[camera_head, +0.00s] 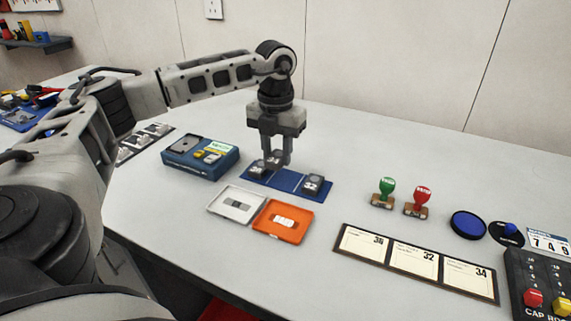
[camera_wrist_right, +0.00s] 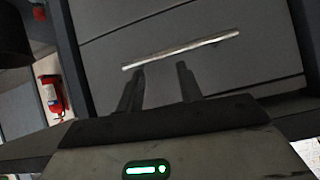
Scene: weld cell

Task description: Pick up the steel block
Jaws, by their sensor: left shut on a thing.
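Small dark grey metal blocks with pale markings are at a blue mat (camera_head: 286,179) in the head view. One steel block (camera_head: 314,183) sits on the mat's right part and another (camera_head: 257,168) on its left part. My left gripper (camera_head: 277,162) points down over the mat's left half. It is shut on a grey block, which its fingers partly hide; I cannot tell whether that block is clear of the mat. My right gripper (camera_wrist_right: 160,69) shows in the right wrist view with its fingers apart and nothing between them.
A blue case (camera_head: 200,158) stands left of the mat. A white tray (camera_head: 219,216) and an orange tray (camera_head: 265,231) lie in front. Green (camera_head: 387,190) and red (camera_head: 423,198) stamps stand to the right. The right gripper faces a grey drawer front with a pale handle (camera_wrist_right: 180,50).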

